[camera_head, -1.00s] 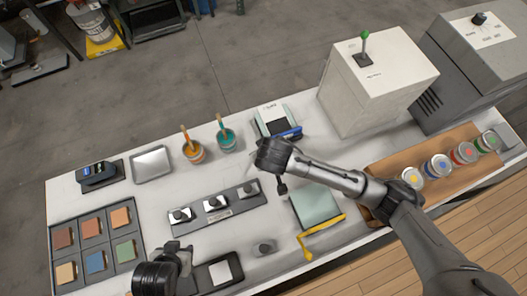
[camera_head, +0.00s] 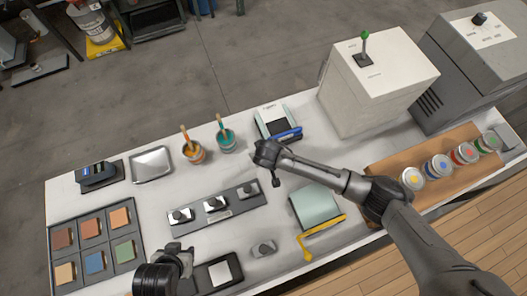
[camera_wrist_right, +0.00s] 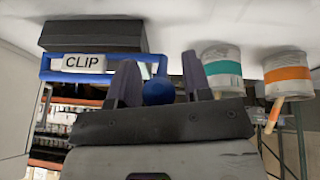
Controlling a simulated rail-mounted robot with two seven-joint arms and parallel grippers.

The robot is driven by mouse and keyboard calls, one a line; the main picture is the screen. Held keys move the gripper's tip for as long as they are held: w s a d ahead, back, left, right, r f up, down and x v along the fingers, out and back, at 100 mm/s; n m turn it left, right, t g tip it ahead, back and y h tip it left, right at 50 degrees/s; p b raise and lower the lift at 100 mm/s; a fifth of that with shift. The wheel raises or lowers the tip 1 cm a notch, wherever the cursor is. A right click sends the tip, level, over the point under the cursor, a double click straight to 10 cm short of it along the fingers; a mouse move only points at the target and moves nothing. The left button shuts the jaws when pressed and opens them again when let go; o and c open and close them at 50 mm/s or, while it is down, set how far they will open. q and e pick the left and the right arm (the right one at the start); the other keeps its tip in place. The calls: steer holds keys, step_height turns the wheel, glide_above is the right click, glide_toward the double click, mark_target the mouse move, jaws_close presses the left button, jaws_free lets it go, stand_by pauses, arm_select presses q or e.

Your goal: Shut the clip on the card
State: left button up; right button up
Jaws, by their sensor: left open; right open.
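The clip (camera_head: 288,134) is a blue bar at the front of a small dark holder near the back middle of the table. A pale card (camera_head: 272,113) lies on the holder behind the bar. In the right wrist view the clip's blue frame (camera_wrist_right: 110,74) carries a CLIP label, and a blue ball knob (camera_wrist_right: 158,93) shows between the fingers of my right gripper (camera_wrist_right: 160,68). Those fingers are open and apart. In the head view my right wrist hides them. My left gripper (camera_head: 186,258) is open and empty at the front left, away from the clip.
An orange cup (camera_head: 194,153) and a teal cup (camera_head: 225,141) stand left of the clip. A white cabinet (camera_head: 370,85) stands to its right. A strip with several black knobs (camera_head: 215,206) and a pale green pad (camera_head: 316,205) lie in front.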

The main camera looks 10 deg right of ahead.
steer(key=shift+c, duration=0.4)
jaws_close()
